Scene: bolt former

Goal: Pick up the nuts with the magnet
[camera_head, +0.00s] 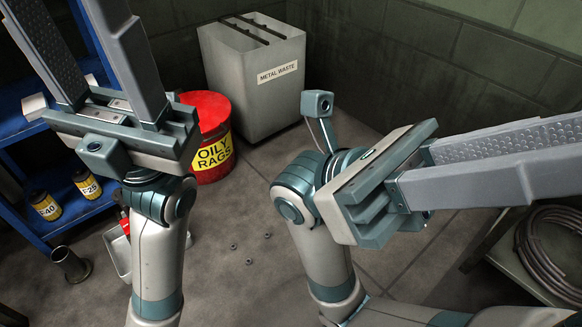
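Several small dark nuts (249,262) lie loose on the grey floor between my two arms, apart from both grippers. I cannot make out a magnet for certain. A small red object (125,223) shows at a light grey tray (113,252), partly hidden behind my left arm. My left gripper (82,45) is raised at the upper left, fingers apart and nothing between them; its tips run out of the picture. My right gripper (510,155) points right, its fingers apart with a textured inner pad showing; its tips are cut off at the edge.
A grey METAL WASTE bin (245,85) and a red OILY RAGS can (214,150) stand at the back. A blue shelf (30,225) with labelled bottles (46,207) stands at left. A metal cup (71,264) is on the floor. Coiled cable (548,255) lies at right.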

